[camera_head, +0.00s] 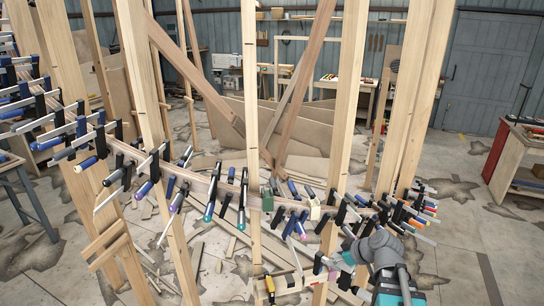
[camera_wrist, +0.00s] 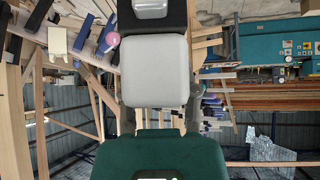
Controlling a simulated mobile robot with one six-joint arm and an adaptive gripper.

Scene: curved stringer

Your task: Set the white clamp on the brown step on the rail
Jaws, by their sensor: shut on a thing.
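My gripper (camera_head: 325,268) is at the lower right of the head view, in front of and below the rail. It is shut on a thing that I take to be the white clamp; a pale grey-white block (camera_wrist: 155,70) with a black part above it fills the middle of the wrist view. A dark green part (camera_wrist: 155,155) is below it there. The held clamp's full shape is hard to make out. The curved wooden rail (camera_head: 230,188) crosses the head view and carries many clamps. I cannot clearly pick out the brown step among them.
Wooden uprights (camera_head: 345,100) stand along the rail. A green block (camera_head: 267,199) and a cream block (camera_head: 314,209) sit on it, with dark clamps crowded either side. Wood scraps litter the floor below. A workbench (camera_head: 525,165) stands at right.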

